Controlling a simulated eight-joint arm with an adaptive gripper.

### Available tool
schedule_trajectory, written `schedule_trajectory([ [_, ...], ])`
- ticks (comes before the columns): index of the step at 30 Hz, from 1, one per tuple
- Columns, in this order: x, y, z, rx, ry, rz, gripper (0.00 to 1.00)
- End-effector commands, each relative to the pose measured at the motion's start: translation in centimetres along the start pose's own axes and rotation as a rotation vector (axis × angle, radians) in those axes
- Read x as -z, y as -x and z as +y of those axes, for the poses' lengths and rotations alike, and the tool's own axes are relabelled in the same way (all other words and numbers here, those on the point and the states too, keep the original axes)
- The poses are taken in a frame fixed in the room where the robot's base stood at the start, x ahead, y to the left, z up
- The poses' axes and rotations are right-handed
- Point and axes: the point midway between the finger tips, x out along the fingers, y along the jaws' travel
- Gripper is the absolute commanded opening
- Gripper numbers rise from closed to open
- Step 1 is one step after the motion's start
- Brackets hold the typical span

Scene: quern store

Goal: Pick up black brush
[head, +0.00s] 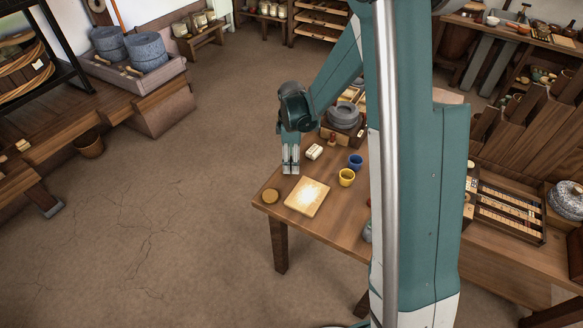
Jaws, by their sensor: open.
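I cannot make out a black brush in the head view; my own arm hides part of the wooden table (330,215). My gripper (291,170) points down over the table's left edge. It is open, with nothing visible between its fingers. A small pale block (314,152) lies just to the right of the gripper.
A yellow cup (346,177) and a blue cup (355,161) stand right of the board. A grey stone quern (344,116) sits at the back of the table. Open floor (150,220) lies to the left. Shelving with a slotted tray (508,212) stands at right.

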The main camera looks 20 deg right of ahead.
Motion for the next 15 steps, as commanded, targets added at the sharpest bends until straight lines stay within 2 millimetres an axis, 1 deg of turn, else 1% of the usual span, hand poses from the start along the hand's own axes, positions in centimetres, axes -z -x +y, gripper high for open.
schedule_trajectory([
  [1, 0.0, -0.9, 0.1, 0.0, 0.0, 0.0, 0.54],
  [6, 0.0, -2.5, 0.1, 0.0, 0.0, 0.0, 0.54],
  [9, 0.0, -2.9, 0.1, 0.0, 0.0, 0.0, 0.54],
  [15, 0.0, -2.9, 0.1, 0.0, 0.0, 0.0, 0.54],
])
